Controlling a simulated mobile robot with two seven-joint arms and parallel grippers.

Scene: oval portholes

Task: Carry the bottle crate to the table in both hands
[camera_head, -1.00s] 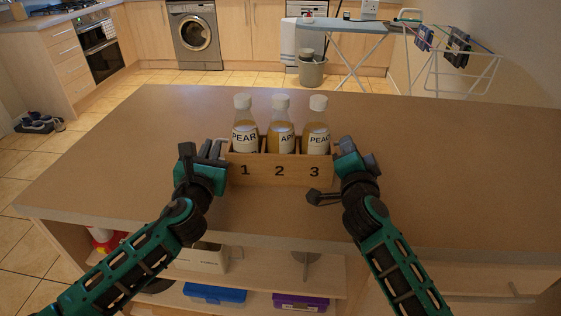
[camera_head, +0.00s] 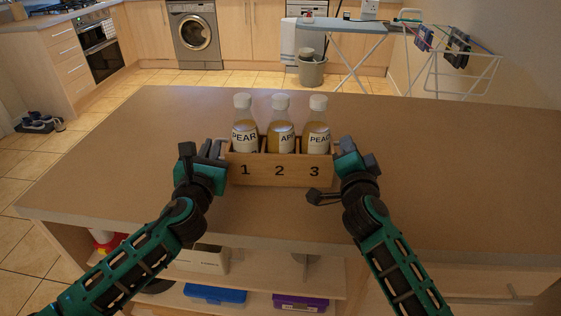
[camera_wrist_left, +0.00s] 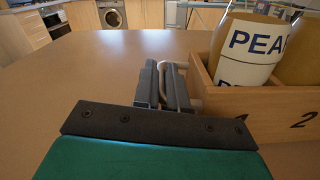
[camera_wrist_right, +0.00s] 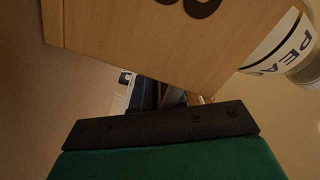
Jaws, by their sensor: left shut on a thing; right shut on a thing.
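The wooden bottle crate (camera_head: 280,172) is upright over the table top (camera_head: 440,160), with 1, 2 and 3 on its front. I cannot tell whether its base touches the table. It holds three white-capped bottles labelled PEAR (camera_head: 244,137), AP-something (camera_head: 281,138) and PEAC-something (camera_head: 317,138). My left gripper (camera_head: 217,152) is shut on the crate's left end; the left wrist view shows its fingers at a light handle (camera_wrist_left: 193,85). My right gripper (camera_head: 344,152) is shut on the right end; its fingers are partly hidden by the crate in the right wrist view.
The table top is clear around the crate. Shelves under its near edge hold a white box (camera_head: 203,260), a blue case (camera_head: 215,295) and a purple case (camera_head: 300,302). An ironing board (camera_head: 335,25), a bucket (camera_head: 311,72) and a drying rack (camera_head: 455,70) stand beyond.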

